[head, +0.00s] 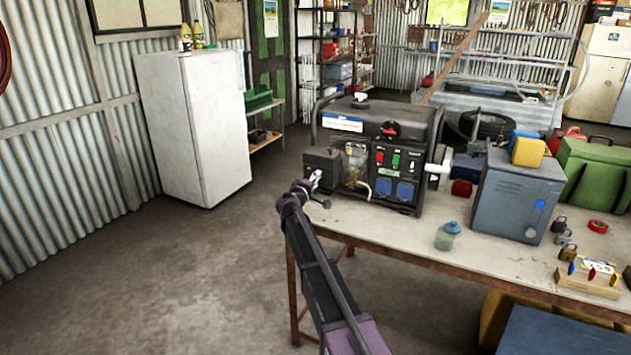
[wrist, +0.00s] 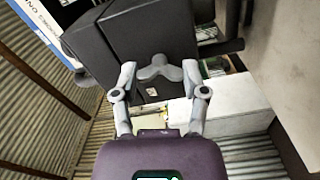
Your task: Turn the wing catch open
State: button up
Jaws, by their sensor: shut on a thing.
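The wing catch (wrist: 160,69) is a small grey part with two spread wings and a rounded middle. It sits on the face of a black box (wrist: 115,38), which is on the left end of the generator (head: 385,130) in the head view. My gripper (wrist: 159,76) is shut on the wing catch, one fingertip at each wing. In the head view my gripper (head: 314,181) is at the black box (head: 322,160), near the bench's left end. The catch cannot be made out clearly there.
The generator stands on a workbench (head: 400,222). A jar (head: 446,237), a grey-blue metal box (head: 517,195), padlocks (head: 569,253) and a green case (head: 597,165) are to its right. A white fridge (head: 195,125) stands behind left. The floor (head: 150,270) left of the bench is clear.

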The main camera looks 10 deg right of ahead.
jog(key=shift+w+n, duration=0.1)
jog(key=shift+n, duration=1.3)
jog(key=o, duration=1.2)
jog(key=shift+c, duration=0.2)
jog(key=shift+s, duration=0.2)
jog(key=v, duration=1.1)
jog(key=shift+s+a, duration=0.25)
jog(key=shift+a, duration=0.05)
